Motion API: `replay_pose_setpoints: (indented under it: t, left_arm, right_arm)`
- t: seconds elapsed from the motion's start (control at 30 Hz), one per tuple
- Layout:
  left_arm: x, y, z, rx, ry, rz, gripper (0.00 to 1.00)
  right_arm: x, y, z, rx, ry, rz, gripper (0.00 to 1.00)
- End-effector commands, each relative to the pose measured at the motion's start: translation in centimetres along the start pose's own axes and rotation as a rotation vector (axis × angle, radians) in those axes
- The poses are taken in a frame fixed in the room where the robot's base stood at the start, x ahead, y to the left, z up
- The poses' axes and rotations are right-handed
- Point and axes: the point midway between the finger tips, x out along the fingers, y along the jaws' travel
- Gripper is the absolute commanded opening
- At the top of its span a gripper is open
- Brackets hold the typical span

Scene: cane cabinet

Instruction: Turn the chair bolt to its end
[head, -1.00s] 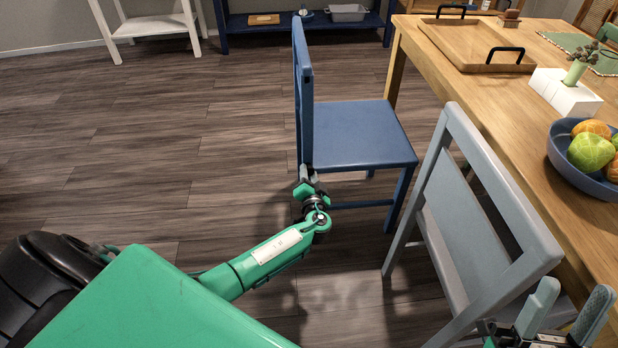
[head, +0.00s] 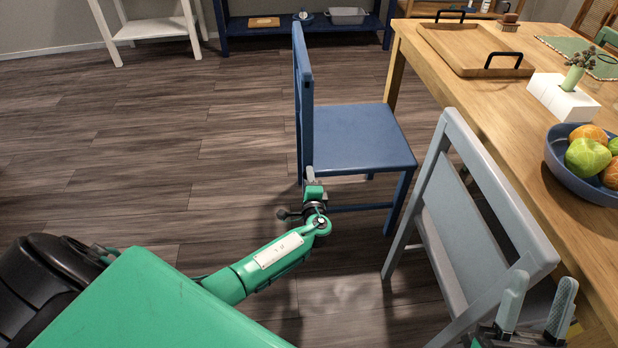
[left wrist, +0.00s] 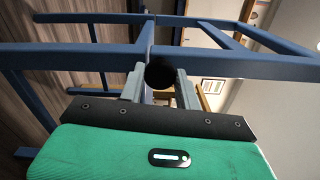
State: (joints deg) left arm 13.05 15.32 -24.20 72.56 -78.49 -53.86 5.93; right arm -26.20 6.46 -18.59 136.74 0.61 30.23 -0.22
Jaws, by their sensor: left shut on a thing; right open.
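A blue chair (head: 362,138) stands on the wood floor beside the table, its backrest seen edge-on at its left. My left gripper (head: 310,174) is at the near lower corner of the backrest, by the seat. In the left wrist view the gripper's fingers (left wrist: 160,80) are on either side of a dark round bolt head (left wrist: 160,73) at the blue frame (left wrist: 225,66), and are shut on it. In the head view the bolt is hidden by the gripper. My right gripper (head: 534,300) is open and empty in front of the grey chair.
A grey chair (head: 462,215) stands close on the right. The wooden table (head: 480,95) carries a tray (head: 470,50), a white box (head: 562,98) and a blue fruit bowl (head: 575,178). Floor to the left is clear.

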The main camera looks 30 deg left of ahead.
Motion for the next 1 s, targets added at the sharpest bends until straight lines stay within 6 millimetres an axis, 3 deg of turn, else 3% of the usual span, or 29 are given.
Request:
replay_pose_setpoints:
  t: [0.4,0.87,0.9,1.0]
  left_arm:
    - [-0.1,0.0,-0.1,0.139,0.003,0.0,0.11]
    - [-0.1,0.1,-0.2,0.15,0.004,0.001,0.11]
    - [-0.1,0.1,-0.2,0.15,0.004,0.001,0.41]
    - [-0.1,0.1,-0.1,0.15,0.003,0.0,0.55]
  right_arm:
    - [-0.6,-0.3,1.9,0.016,-0.12,0.006,0.47]
    - [-0.7,-0.3,2.1,0.018,-0.13,0.006,0.47]
    - [-0.7,-0.3,2.1,0.018,-0.129,0.006,0.47]
    - [-0.7,-0.3,2.1,0.018,-0.129,0.006,0.47]
